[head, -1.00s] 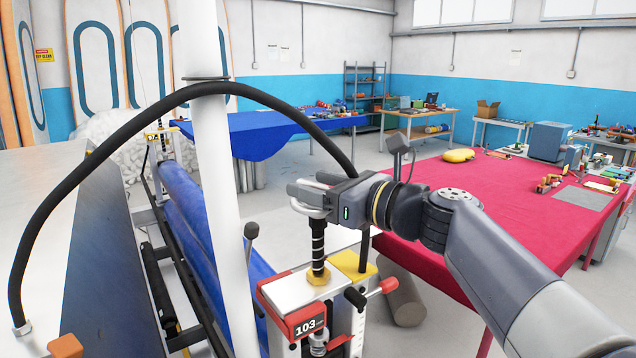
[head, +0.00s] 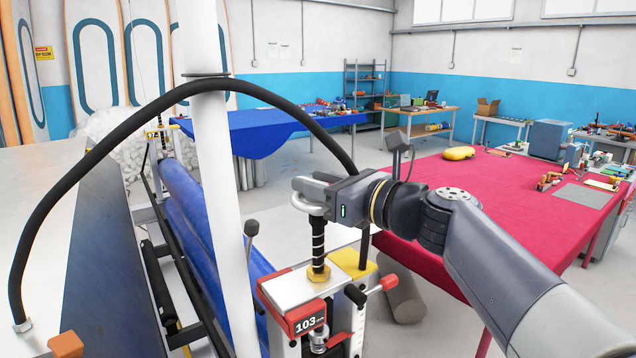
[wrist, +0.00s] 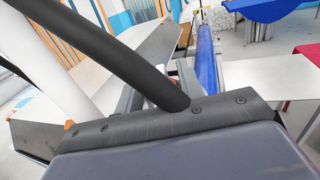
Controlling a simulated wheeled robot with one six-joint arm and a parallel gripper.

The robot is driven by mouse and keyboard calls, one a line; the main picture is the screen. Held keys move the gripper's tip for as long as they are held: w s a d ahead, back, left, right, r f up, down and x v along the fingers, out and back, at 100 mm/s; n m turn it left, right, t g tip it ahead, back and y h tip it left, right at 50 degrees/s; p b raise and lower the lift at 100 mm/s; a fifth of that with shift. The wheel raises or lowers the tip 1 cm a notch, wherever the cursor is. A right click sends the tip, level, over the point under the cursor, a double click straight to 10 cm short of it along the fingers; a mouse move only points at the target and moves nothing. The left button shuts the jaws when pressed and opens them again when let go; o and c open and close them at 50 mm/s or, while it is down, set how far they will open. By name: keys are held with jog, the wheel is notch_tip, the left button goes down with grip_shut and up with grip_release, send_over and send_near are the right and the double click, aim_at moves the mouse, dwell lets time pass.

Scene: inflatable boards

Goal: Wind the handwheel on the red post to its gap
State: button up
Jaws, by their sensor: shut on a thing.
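The red post (head: 305,318) stands at the bottom centre of the head view, with a display that reads 103. A black threaded screw (head: 318,240) rises from its white top plate through a brass nut. The pale grey handwheel (head: 303,207) sits on top of the screw, partly covered by my gripper. My gripper (head: 308,190) reaches in from the right and is shut on the handwheel's rim. The wrist view is mostly filled by a dark housing and a black hose, and the handwheel cannot be made out there. The gap is hard to see.
A thick black hose (head: 130,130) arches over the left side past a white pole (head: 212,200). A blue roll (head: 195,220) lies behind the post. A red-covered table (head: 470,205) stands close on the right under my arm. A grey cylinder (head: 403,300) lies on the floor.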

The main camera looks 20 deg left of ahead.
jog(key=m+t+h, duration=0.1)
jog(key=t, duration=0.1)
jog(key=m+t+h, duration=0.1)
jog(key=m+t, duration=0.1)
jog(key=shift+s+h, duration=0.15)
jog(key=shift+h, duration=0.15)
jog(key=shift+r+m+t+h, duration=0.1)
jog(key=shift+m+t+h, duration=0.8)
jog(key=shift+t+h, duration=0.1)
jog(key=shift+r+m+t+h, duration=0.1)
jog(key=shift+m+t+h, duration=0.85)
jog(key=shift+h, duration=0.35)
jog(key=shift+m+t+h, duration=0.35)
jog(key=shift+m+h, duration=0.2)
jog(key=shift+h, duration=0.15)
jog(key=m+t+h, duration=0.1)
jog(key=m+h, duration=0.1)
jog(key=h, duration=0.1)
jog(key=shift+a+m+h+b, duration=0.1)
jog(key=shift+m+h+b, duration=0.2)
jog(key=shift+h+b, duration=0.1)
jog(key=shift+m+t+h, duration=0.4)
jog(key=shift+m+h, duration=0.5)
jog(key=shift+h, duration=0.5)
jog(key=o, duration=1)
